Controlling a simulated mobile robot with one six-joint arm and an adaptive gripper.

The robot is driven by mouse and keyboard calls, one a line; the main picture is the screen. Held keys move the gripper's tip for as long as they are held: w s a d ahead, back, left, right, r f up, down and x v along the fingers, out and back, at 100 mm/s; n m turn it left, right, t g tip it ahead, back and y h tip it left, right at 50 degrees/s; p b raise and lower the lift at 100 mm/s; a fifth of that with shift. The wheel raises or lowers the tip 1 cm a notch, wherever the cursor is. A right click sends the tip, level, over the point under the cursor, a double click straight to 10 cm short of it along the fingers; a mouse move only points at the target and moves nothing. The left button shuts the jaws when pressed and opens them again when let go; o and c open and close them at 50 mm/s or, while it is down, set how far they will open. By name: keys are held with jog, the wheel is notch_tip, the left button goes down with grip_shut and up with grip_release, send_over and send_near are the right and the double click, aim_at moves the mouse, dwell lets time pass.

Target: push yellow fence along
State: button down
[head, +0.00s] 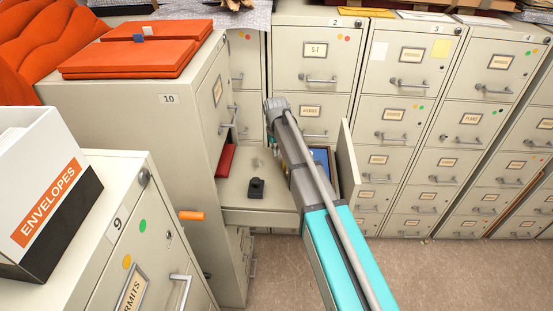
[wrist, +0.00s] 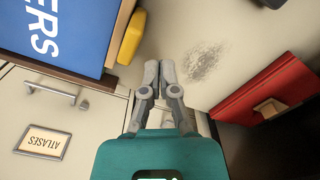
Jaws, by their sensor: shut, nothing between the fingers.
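The yellow fence (wrist: 131,36) shows in the wrist view as a rounded yellow piece at the upper left. It stands on a pale surface (wrist: 170,38), close beside a blue box with white letters (wrist: 50,32). My gripper (wrist: 159,70) is shut and empty, with its fingertips together over the pale surface. The fingertips are below and to the right of the yellow fence in that view, with a visible gap between. In the head view my arm covers this spot, and I make out neither the fence nor my fingertips there.
A red box (wrist: 272,92) lies right of my gripper, and a grey smudge (wrist: 206,60) marks the bare surface between. A small black object (head: 256,188) sits on the pulled-out shelf (head: 255,217). Filing cabinets (head: 312,55) line the back.

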jog(key=shift+r+p, duration=2.05)
jog(key=shift+r, duration=0.3)
jog(key=shift+f, duration=0.1)
